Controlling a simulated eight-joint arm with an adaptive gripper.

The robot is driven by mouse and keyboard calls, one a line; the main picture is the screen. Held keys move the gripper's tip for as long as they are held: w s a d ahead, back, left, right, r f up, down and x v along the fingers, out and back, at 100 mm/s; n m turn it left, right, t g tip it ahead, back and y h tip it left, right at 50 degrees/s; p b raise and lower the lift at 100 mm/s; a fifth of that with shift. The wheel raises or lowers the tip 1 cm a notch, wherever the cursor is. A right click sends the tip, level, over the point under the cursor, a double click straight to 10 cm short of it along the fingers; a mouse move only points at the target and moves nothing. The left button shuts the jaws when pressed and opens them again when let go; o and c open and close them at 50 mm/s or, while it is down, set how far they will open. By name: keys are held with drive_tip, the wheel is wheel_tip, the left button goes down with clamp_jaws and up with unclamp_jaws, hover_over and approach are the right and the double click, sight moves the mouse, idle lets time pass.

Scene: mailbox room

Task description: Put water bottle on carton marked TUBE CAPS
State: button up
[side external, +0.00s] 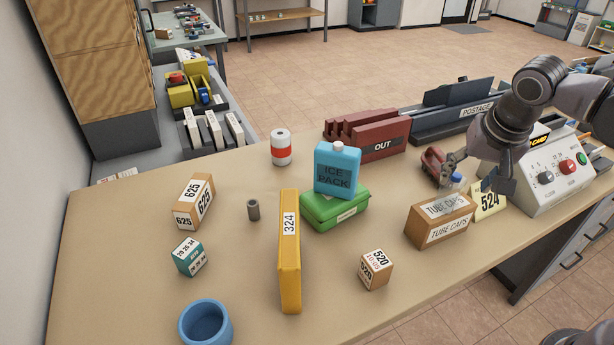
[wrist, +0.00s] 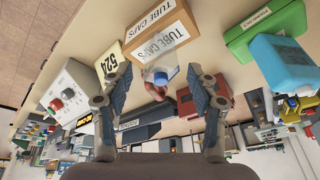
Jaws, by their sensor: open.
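The TUBE CAPS carton (side external: 436,228) is a brown box with white labels, standing on the right part of the table. It also shows at the top of the wrist view (wrist: 184,14). The water bottle looks clear with a blue cap (side external: 457,178). It stands just behind the carton, partly hidden by my gripper in the side view. In the wrist view the bottle (wrist: 162,75) appears between my fingers, close to the carton. My gripper (wrist: 158,82) is open and empty, with a finger on each side of the bottle in that view. I cannot tell whether it touches the bottle.
A yellow 524 card (side external: 489,200) stands right of the carton, near a control box (side external: 545,170). A red object (side external: 432,162) is beside the bottle. A green box (side external: 325,210) bears a blue ice pack (side external: 337,168) to the left. A 520 box (side external: 376,270) stands in front.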

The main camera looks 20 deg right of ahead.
drive_tip(key=s+f+n+t, duration=0.1)
drive_tip(key=n, duration=0.1)
drive_tip(key=s+f+n+t+y, duration=0.1)
drive_tip(key=f+n, duration=0.1)
drive_tip(key=n, duration=0.1)
drive_tip(key=s+d+f+n+t+y, duration=0.1)
drive_tip(key=n, duration=0.2)
drive_tip(key=shift+f+t, duration=0.25)
drive_tip(key=shift+t, duration=0.15)
